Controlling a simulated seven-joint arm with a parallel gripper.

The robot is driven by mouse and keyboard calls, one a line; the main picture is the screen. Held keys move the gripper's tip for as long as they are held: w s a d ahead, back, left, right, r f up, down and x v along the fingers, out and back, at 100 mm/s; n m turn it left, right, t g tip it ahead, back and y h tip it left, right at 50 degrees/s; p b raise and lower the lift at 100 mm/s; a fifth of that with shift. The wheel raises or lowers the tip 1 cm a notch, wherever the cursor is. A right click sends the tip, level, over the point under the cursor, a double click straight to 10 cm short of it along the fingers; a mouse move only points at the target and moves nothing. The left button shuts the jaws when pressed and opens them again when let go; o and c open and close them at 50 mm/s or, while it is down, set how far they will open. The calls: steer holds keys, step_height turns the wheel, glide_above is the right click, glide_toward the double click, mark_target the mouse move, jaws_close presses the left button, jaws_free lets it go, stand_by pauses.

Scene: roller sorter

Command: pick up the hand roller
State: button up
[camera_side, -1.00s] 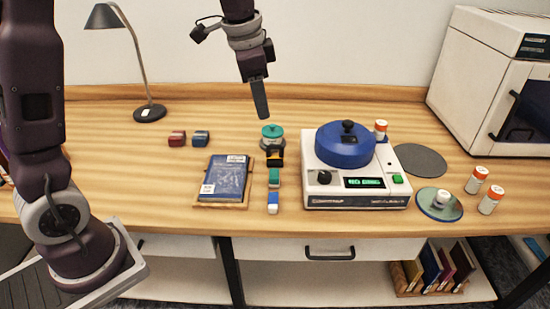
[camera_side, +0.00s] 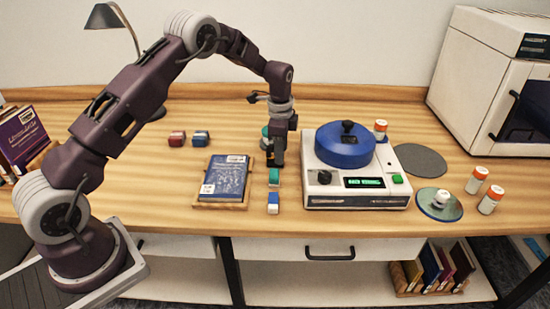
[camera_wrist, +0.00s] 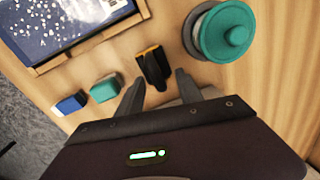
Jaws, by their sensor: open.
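A small black piece with orange edges (camera_wrist: 152,65), which I take to be the hand roller, lies on the wooden table. In the wrist view it sits just beyond and between the fingertips of my gripper (camera_wrist: 160,88). The fingers are apart, and I see no grip on it. In the side view my gripper (camera_side: 275,161) points down over that spot and hides most of the piece. A round teal-topped item (camera_wrist: 225,32) on a grey base stands close by; in the side view it is mostly hidden behind my gripper.
A teal-and-white block (camera_side: 274,177) and a blue-and-white block (camera_side: 273,203) lie in front. A blue book in a wooden tray (camera_side: 196,205) is at left. A white machine with a blue lid (camera_side: 345,145) stands close at right. Red and blue blocks (camera_side: 177,138) lie behind left.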

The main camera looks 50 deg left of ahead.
jaws_close()
step_height(320, 180, up, 10)
steer(key=shift+r, duration=0.1)
stand_by(0.4)
